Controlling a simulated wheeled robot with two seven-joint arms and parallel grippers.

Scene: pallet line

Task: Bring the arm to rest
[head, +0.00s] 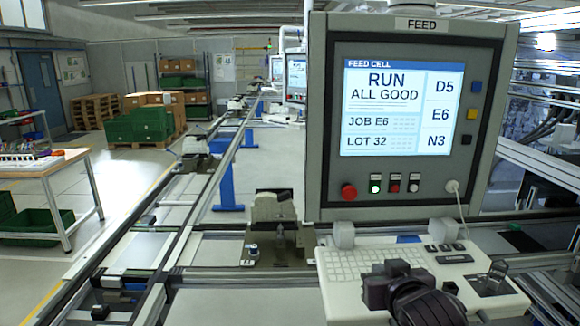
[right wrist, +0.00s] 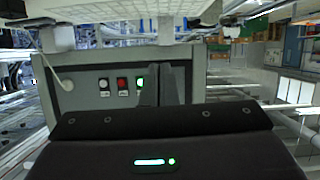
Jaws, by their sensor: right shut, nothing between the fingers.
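My right gripper (head: 376,291) is dark and shows at the bottom right of the head view, in front of the white keyboard console (head: 345,263). It is shut and holds nothing. Whether it touches the console or hovers just above it is hard to tell. In the right wrist view the closed fingers (right wrist: 167,84) stand in front of the grey panel face (right wrist: 72,97), which appears upside down. My left arm and left gripper are not in view.
The FEED cabinet (head: 317,150) stands behind the console; its screen (head: 395,108) reads RUN ALL GOOD. Below are a red button (head: 348,191) and small lit buttons. A rail line (head: 170,240) runs along the left. A table (head: 45,165) and green crates (head: 135,125) stand farther off.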

